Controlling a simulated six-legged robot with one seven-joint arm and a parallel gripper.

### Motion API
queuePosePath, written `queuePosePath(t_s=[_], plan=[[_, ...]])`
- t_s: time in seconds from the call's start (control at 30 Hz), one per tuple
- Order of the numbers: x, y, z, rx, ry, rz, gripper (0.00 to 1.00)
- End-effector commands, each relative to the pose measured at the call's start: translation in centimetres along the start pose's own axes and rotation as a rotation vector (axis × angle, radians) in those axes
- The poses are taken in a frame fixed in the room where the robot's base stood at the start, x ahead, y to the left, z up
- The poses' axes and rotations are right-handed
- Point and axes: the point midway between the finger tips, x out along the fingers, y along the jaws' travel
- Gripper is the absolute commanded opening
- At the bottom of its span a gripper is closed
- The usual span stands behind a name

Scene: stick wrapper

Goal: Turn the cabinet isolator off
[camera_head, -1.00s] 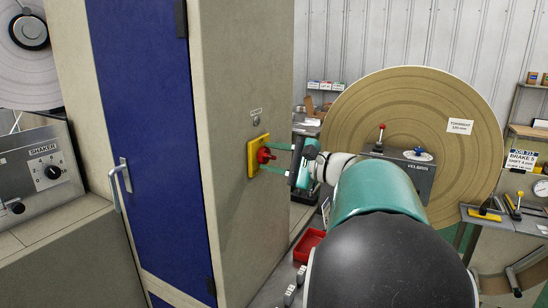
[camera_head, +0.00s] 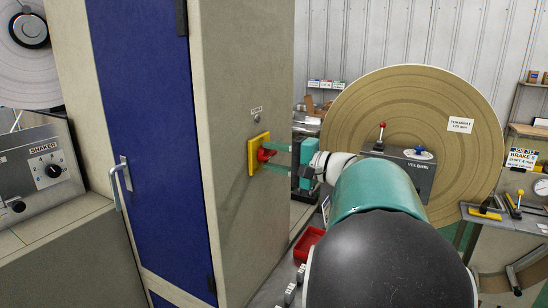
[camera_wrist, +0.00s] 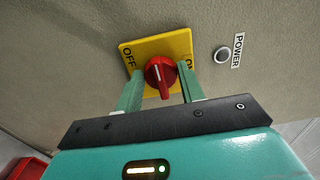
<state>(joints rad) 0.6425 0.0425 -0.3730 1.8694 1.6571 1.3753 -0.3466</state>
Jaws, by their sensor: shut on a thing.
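The cabinet isolator is a red rotary knob (camera_head: 266,155) on a square yellow plate (camera_head: 252,164), fixed to the beige side wall of the cabinet (camera_head: 240,60). In the wrist view the red knob (camera_wrist: 160,76) sits on the yellow plate (camera_wrist: 160,46), with OFF at the left edge and a partly hidden ON at the right. The knob's white line lies between the two words, near upright in that view. My gripper (camera_head: 272,158) has its green fingers on either side of the knob and is shut on it. The fingers hide the plate's lower corners in the wrist view.
A round grey indicator (camera_wrist: 222,55) labelled POWER is beside the plate. The cabinet's blue door (camera_head: 145,130) has a handle (camera_head: 120,182). A red bin (camera_head: 308,243) lies below my arm. A large tan disc (camera_head: 440,110) and a lever box (camera_head: 405,172) stand behind.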

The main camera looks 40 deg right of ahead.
Motion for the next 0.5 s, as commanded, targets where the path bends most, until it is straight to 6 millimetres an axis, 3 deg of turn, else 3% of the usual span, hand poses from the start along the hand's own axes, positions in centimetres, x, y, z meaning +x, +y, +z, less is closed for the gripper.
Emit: queuePosePath(t_s=[0.2,0.23,0.33,0.5], plan=[[-0.08,0.05,-0.04,0.001,0.001,0.001,0.16],[-0.09,0.05,-0.04,0.002,0.001,0.001,0.40],[-0.07,0.04,-0.03,0.002,0.001,0.001,0.59],[-0.04,0.02,-0.02,0.002,0.001,0.000,0.59]])
